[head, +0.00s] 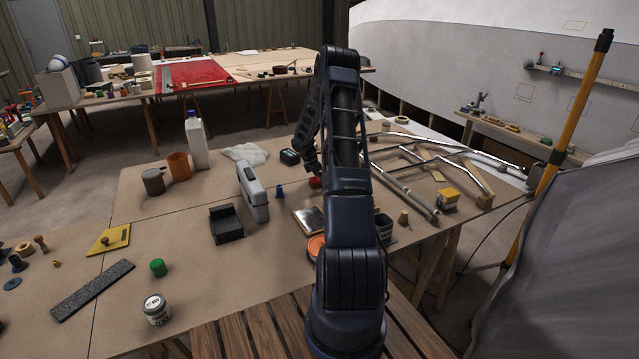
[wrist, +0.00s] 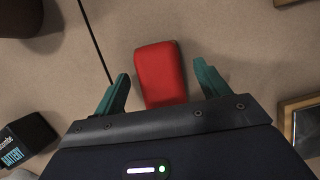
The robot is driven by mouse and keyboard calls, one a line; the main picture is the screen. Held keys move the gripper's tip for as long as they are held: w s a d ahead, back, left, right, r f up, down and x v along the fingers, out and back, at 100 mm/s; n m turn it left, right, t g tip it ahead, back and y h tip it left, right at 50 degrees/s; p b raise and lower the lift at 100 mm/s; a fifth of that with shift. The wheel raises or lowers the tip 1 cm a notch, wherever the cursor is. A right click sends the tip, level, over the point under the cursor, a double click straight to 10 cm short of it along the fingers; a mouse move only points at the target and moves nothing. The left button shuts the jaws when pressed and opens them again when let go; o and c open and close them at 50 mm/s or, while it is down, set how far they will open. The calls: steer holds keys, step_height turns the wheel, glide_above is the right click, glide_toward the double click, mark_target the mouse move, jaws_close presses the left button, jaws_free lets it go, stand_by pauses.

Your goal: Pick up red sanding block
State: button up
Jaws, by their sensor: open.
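The red sanding block (wrist: 160,72) lies on the tan tabletop in the wrist view, a rounded rectangular block, slightly tilted in the picture. My gripper (wrist: 162,82) is open above it, with one green finger to the left and one to the right of the block's near part. Both fingers look apart from the block, and nothing is held. In the head view a small part of the red sanding block (head: 315,182) shows beside my arm. My arm hides most of my gripper there.
A black battery (wrist: 28,138) lies at lower left in the wrist view, and a framed flat object (wrist: 288,120) at right. In the head view a grey case (head: 252,193), a blue piece (head: 280,191) and a metal frame (head: 430,165) stand nearby. Bare tabletop surrounds the block.

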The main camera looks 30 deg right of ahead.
steer(key=shift+d+f, duration=0.2)
steer(key=shift+f, duration=0.4)
steer(key=shift+c, duration=0.2)
steer(key=c, duration=1)
steer(key=shift+c, duration=0.2)
steer(key=shift+r, duration=0.1)
